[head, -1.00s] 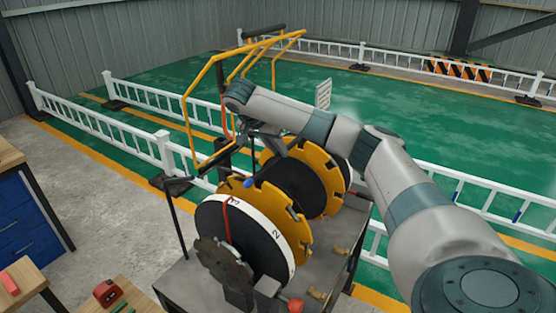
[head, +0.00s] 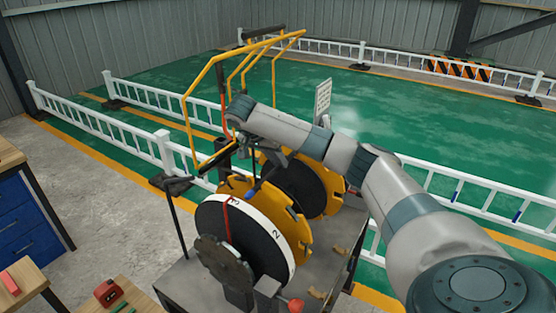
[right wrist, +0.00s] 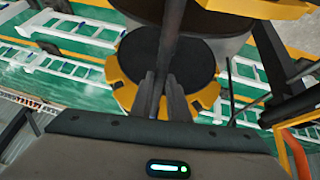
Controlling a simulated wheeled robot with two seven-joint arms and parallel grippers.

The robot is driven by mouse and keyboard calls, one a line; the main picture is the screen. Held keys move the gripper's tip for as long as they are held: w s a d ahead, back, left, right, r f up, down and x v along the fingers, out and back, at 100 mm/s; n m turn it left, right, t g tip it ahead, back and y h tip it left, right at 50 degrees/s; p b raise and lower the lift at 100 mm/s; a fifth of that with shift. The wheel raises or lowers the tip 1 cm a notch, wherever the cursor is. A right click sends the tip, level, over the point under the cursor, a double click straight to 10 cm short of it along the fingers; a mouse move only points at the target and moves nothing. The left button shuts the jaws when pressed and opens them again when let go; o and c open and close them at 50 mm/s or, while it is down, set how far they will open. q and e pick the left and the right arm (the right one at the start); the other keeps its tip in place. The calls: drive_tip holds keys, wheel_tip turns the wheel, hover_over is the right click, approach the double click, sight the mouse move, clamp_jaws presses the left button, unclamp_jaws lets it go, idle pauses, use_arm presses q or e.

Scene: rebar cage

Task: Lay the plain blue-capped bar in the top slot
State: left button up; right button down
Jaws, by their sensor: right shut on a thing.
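My right gripper (right wrist: 164,88) is shut on a dark plain bar (right wrist: 171,45) in the right wrist view. The bar runs lengthwise between the fingers, above a yellow notched disc (right wrist: 206,97). In the head view my right wrist hangs over the two yellow notched discs, near (head: 300,236) and far (head: 334,190). A small blue spot (head: 251,191), which looks like the bar's cap, shows at the near disc's top. Whether the bar touches the top slot cannot be told. My left gripper is not in view.
A white-rimmed numbered wheel (head: 287,247) with a red mark stands in front of the near disc. A yellow bent-bar frame (head: 190,110) rises behind at left. A red knob (head: 296,305) is at the stand's front. White railings (head: 135,133) lie beyond.

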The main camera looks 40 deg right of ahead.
drive_tip(key=c, duration=1.7)
unclamp_jaws()
drive_tip(key=shift+s, duration=0.1)
drive_tip(key=shift+r, duration=0.1)
drive_tip(key=shift+v, duration=3.75)
